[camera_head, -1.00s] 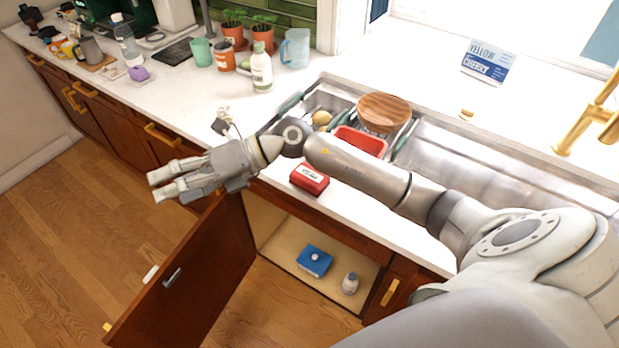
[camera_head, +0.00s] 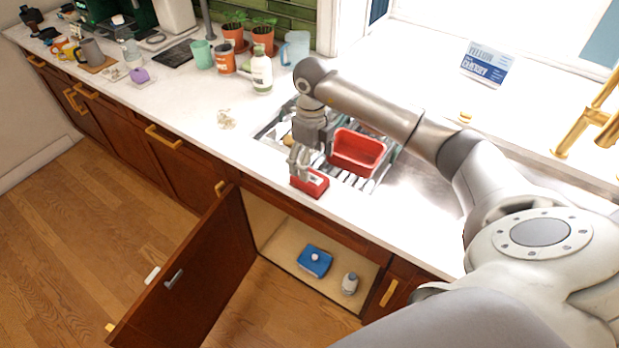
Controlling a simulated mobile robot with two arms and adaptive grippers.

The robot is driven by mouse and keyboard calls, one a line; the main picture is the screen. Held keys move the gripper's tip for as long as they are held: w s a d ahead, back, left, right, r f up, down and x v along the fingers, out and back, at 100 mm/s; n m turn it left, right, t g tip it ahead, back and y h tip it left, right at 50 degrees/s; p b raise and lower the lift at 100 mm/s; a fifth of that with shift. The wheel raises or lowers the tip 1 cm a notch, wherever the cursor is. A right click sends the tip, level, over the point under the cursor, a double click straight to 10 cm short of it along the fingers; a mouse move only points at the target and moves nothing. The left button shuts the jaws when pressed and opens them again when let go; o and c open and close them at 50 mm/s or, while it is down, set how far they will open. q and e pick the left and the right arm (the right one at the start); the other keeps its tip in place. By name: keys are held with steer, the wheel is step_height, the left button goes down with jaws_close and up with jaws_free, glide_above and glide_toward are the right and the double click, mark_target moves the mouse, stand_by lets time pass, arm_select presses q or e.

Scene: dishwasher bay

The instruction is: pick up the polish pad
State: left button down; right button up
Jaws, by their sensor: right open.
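The polish pad, which I take to be the small red block (camera_head: 315,183) with a white label on top, lies on the white counter's front edge, before the sink. My right gripper (camera_head: 300,172) points down over the pad's left part, fingers apart. The fingertips hide part of the pad, and I cannot tell whether they touch it. The pad rests on the counter. My left gripper is not in view.
A red tub (camera_head: 357,151) stands in the sink rack just right of my gripper. Below, a cabinet door (camera_head: 190,275) hangs open; inside are a blue box (camera_head: 314,261) and a small bottle (camera_head: 349,284). A white-green bottle (camera_head: 261,72) stands behind.

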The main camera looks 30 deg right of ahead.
mark_target(310, 181)
steer(key=shift+f, duration=0.4)
steer(key=f+p, duration=0.1)
steer(key=f, duration=0.1)
steer(key=a+f+p, duration=0.1)
steer(key=f, duration=0.1)
steer(key=shift+w+f+p, duration=0.1)
steer(key=shift+f+p, duration=0.2)
steer(key=shift+p, duration=0.1)
steer(key=shift+f, duration=0.4)
steer(key=shift+c, duration=0.3)
steer(key=c, duration=1)
steer(key=shift+r, duration=0.1)
